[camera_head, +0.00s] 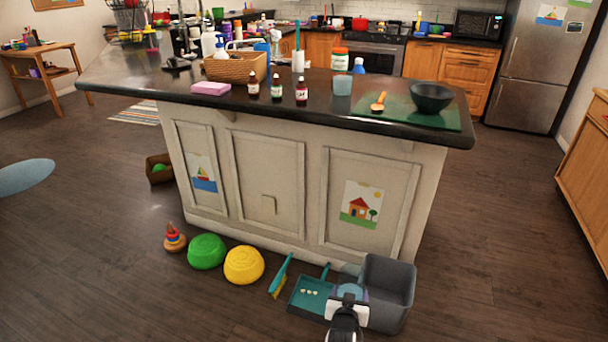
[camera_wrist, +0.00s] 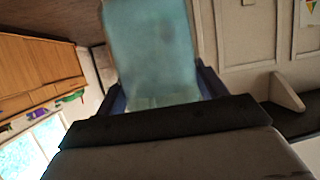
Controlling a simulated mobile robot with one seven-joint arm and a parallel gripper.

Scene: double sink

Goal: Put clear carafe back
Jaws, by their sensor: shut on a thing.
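The clear carafe (camera_wrist: 150,50) shows as a pale blue-green, see-through body between my fingers in the wrist view. My gripper (camera_wrist: 165,92) is shut on it, with a dark finger on each side. Part of the carafe runs out of the top of that view, and its lower end is hidden by the gripper. In the head view my gripper (camera_head: 347,296) is low in the picture, in front of the island and left of the grey bin. The carafe is small there and mostly merges with the gripper; its tilt is hard to tell.
On the dark counter (camera_head: 225,100) are a wicker basket (camera_head: 236,68), small bottles (camera_head: 277,88), a green board (camera_head: 398,111) and a black bowl (camera_head: 431,97).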

